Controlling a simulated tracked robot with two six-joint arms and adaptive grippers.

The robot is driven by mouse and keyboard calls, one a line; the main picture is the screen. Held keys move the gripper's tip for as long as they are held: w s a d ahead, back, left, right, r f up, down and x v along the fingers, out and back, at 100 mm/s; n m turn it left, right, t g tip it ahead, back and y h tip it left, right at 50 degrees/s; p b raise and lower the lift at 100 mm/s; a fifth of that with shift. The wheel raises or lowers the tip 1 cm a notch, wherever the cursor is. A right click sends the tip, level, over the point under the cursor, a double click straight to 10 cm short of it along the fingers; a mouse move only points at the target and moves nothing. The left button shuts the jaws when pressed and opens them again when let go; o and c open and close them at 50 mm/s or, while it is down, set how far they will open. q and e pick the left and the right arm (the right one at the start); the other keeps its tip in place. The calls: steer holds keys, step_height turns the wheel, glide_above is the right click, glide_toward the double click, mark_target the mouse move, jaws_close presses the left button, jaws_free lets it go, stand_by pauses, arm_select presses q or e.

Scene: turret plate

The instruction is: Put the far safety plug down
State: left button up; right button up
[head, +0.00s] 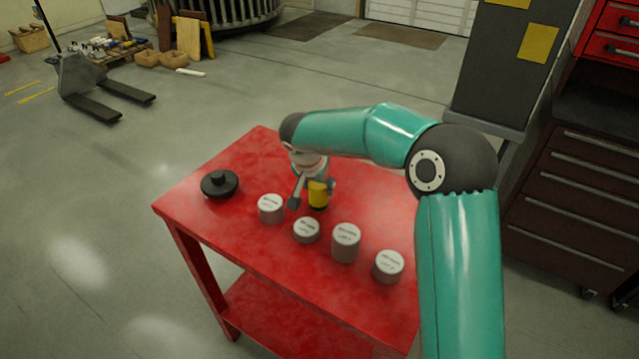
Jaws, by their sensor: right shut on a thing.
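My right gripper (312,193) is shut on a yellow safety plug (318,190) with a dark lower end. It holds the plug upright over the far middle part of the red table (187,207). The fingers and wrist hide part of the plug. I cannot tell whether its lower end touches the tabletop. My left gripper is not in view.
Several grey cylinders with white labelled tops stand in a row in front of the gripper, one of them the left one (270,210). A black knobbed disc (219,184) lies at the table's left. A drawer cabinet (575,195) stands right of the table.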

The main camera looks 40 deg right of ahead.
steer(key=o, duration=1.2)
steer(key=shift+o, duration=0.2)
